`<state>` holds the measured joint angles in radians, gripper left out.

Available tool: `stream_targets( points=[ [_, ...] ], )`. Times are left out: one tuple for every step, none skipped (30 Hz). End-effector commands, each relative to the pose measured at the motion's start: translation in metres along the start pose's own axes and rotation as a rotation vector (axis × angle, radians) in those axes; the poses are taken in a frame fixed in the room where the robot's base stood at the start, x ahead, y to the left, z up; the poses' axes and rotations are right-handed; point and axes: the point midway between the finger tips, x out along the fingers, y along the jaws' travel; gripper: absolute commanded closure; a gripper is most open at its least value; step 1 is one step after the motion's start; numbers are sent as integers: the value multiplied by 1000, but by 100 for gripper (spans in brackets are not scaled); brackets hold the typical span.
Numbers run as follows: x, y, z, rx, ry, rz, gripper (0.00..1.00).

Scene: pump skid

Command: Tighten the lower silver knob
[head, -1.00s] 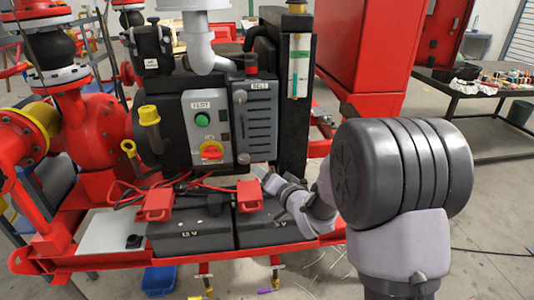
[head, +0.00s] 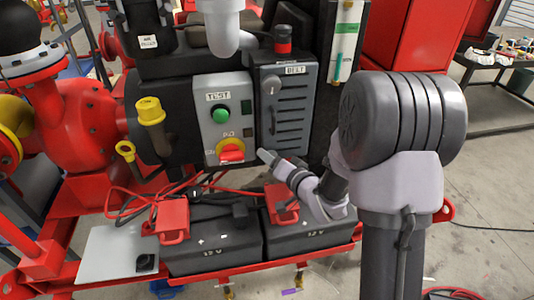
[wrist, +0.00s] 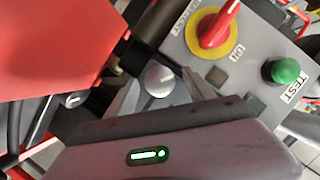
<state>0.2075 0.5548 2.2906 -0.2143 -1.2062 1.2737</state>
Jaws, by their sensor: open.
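The lower silver knob (wrist: 158,78) shows in the wrist view as a round silver cap on the edge of the dark belt cover. My gripper (wrist: 161,84) is open, with one finger on each side of the knob. I cannot tell whether either finger touches it. In the head view my gripper (head: 267,157) is at the lower left corner of the belt cover (head: 287,115) and hides the lower knob. The upper silver knob (head: 271,86) is in plain view near the cover's top left.
The grey test box (head: 222,115) is directly left of the belt cover, with a green button (head: 221,115) and a red rotary switch (head: 231,151) close to my gripper. Below are black batteries (head: 212,247) with red clamps (head: 173,218) and loose cables.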

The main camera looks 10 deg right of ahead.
Motion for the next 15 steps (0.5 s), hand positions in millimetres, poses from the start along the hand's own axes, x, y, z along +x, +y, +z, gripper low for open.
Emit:
stream_targets(
  points=[
    [0, 0, 0, 0, 0, 0, 38],
    [0, 0, 0, 0, 0, 0, 38],
    [0, 0, 0, 0, 0, 0, 38],
    [0, 0, 0, 0, 0, 0, 38],
    [0, 0, 0, 0, 0, 0, 38],
    [0, 0, 0, 0, 0, 0, 38],
    [0, 0, 0, 0, 0, 0, 40],
    [0, 0, 0, 0, 0, 0, 46],
    [0, 0, 0, 0, 0, 0, 54],
    [0, 0, 0, 0, 0, 0, 59],
    [0, 0, 0, 0, 0, 0, 65],
    [0, 0, 0, 0, 0, 0, 73],
    [0, 0, 0, 0, 0, 0, 79],
    [0, 0, 0, 0, 0, 0, 85],
    [0, 0, 0, 0, 0, 1, 93]
  ],
)
